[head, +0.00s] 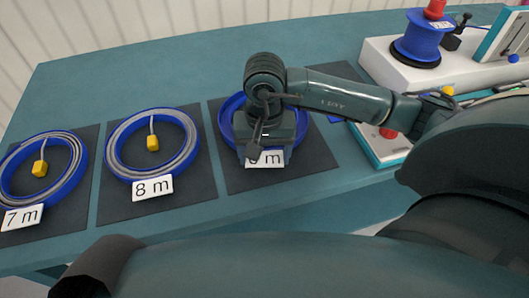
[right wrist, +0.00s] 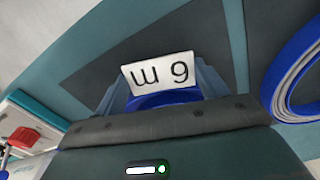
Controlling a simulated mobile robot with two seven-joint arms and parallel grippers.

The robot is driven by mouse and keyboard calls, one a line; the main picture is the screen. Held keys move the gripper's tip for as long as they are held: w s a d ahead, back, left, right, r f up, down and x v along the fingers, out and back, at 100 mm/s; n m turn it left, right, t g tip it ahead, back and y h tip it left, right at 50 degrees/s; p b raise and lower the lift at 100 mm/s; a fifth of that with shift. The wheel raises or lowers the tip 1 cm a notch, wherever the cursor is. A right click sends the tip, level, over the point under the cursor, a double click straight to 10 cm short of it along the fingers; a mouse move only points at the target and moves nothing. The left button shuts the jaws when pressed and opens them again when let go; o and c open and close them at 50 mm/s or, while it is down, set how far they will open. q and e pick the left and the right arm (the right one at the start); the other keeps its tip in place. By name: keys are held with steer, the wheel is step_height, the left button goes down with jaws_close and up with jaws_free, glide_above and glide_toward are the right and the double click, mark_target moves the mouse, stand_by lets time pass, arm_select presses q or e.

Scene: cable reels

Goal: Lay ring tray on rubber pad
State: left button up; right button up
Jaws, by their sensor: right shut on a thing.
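A blue ring tray (head: 229,115) with a white label is over the third dark rubber pad (head: 310,165) from the left. My right gripper (head: 268,150) is above its near side, shut on it, and hides much of the ring. I cannot tell whether the tray touches the pad. In the right wrist view the tray (right wrist: 165,98) shows between the fingers with its label (right wrist: 160,72) upside down; its number is a 6 or a 9. My left gripper is not in view.
Blue ring trays marked 8 m (head: 112,150) and 7 m (head: 77,165) lie on dark pads to the left, each with grey cable and a yellow tag. Another dark pad (head: 340,70) is partly behind my arm. A white unit with a blue reel (head: 420,42) stands at right.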

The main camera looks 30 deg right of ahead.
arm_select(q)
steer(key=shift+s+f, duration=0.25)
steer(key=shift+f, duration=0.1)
arm_select(e)
steer(key=o, duration=1.9)
steer(key=shift+r+p, duration=2.05)
steer(key=shift+r, duration=1.65)
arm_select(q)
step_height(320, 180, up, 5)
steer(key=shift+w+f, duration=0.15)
arm_select(e)
steer(key=shift+r, duration=0.35)
